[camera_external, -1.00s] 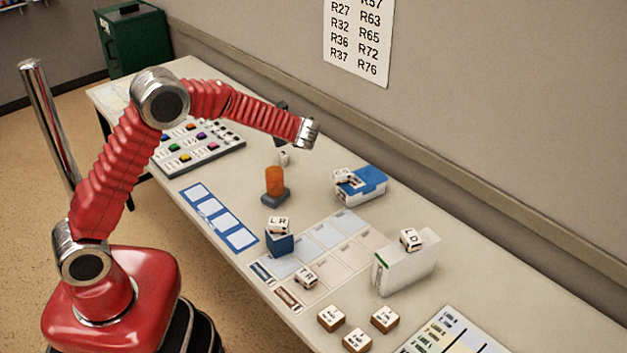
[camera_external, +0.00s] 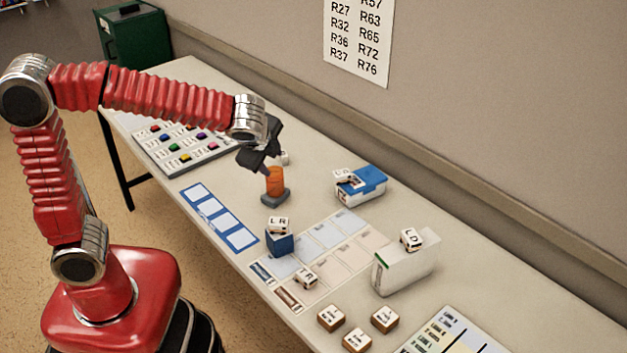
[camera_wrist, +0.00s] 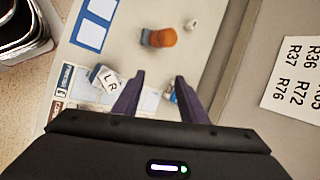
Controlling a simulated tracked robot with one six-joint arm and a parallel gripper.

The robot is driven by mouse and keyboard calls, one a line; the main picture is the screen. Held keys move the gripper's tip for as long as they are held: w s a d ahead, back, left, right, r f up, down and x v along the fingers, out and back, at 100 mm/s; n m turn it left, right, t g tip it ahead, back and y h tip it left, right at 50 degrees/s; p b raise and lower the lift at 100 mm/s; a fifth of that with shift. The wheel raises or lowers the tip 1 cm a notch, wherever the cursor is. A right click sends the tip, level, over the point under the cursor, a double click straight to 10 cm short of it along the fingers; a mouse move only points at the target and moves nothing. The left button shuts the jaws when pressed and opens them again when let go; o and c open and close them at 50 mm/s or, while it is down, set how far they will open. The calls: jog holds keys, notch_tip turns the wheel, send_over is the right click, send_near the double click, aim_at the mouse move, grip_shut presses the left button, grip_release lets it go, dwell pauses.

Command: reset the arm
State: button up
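My arm is raised over the left part of the table, with its forearm nearly level. My gripper (camera_external: 262,163) hangs just above and behind the orange cylinder in the external view. In the wrist view my gripper (camera_wrist: 154,88) has its two dark fingers apart with nothing held between them. The orange cylinder on a grey base (camera_external: 275,182) stands upright on the table. It also shows beyond the fingers in the wrist view (camera_wrist: 160,38).
The table (camera_external: 330,150) holds a white box with an LD cube (camera_external: 405,268), a blue-and-white box (camera_external: 360,188), a small blue box (camera_external: 279,243) with an LR cube, a TR cube (camera_external: 305,278) and several loose cubes. A colored-block board (camera_external: 185,148) lies left. The wall borders the far edge.

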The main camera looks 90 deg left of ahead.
jog(key=s+d+n+t+h, duration=0.1)
jog(key=s+d, duration=0.3)
jog(key=d, duration=0.5)
jog(key=s+d+n+t+h, duration=0.2)
jog(key=s+d+h, duration=0.1)
jog(key=d, duration=0.7)
jog(key=s+d+n+t+h, duration=0.2)
jog(key=s+d, duration=0.3)
jog(key=d, duration=0.5)
jog(key=shift+s+h, duration=0.15)
jog(key=shift+h, duration=0.45)
